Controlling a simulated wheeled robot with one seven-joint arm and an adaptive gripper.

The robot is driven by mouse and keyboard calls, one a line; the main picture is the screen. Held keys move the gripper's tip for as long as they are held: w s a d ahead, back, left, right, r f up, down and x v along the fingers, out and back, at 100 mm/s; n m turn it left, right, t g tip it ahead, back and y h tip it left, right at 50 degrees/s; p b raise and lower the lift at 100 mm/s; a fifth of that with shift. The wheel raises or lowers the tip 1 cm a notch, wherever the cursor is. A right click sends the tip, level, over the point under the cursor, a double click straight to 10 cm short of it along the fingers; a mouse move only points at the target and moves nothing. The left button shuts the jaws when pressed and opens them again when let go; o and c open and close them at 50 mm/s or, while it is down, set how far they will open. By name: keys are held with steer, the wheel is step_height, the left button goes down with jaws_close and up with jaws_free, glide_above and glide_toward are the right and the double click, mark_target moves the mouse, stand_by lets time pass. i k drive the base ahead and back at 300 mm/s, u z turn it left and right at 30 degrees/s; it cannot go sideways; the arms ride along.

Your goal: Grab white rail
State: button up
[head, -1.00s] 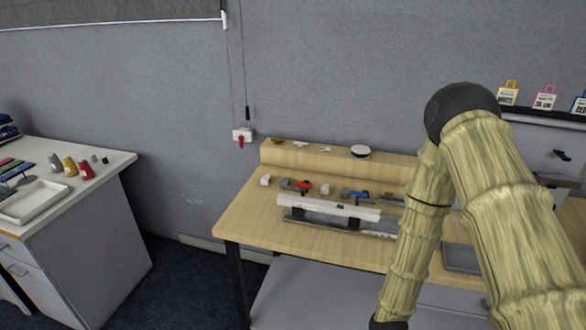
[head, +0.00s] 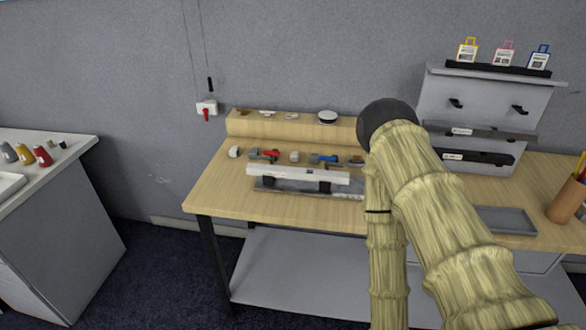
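The white rail (head: 290,173) is a long pale bar lying left to right on the wooden table (head: 218,195), near its front left part. It sits on dark supports above a grey metal base (head: 268,186). My arm, with a bamboo-like surface, rises in front of the table, to the right of the rail. The rail appears clear of the arm. My gripper is not in the picture, so its opening is hidden from me.
Behind the rail lie red-handled (head: 267,154) and blue-handled (head: 326,158) tools. A raised wooden ledge (head: 258,128) runs along the back. A grey tray (head: 507,220) and a pencil cup (head: 565,202) are at right. A white counter (head: 62,160) stands left, with floor between.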

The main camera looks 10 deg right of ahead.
mark_target(251, 168)
steer(key=u, duration=3.1)
steer(key=k, duration=1.75)
steer(key=z, duration=1.9)
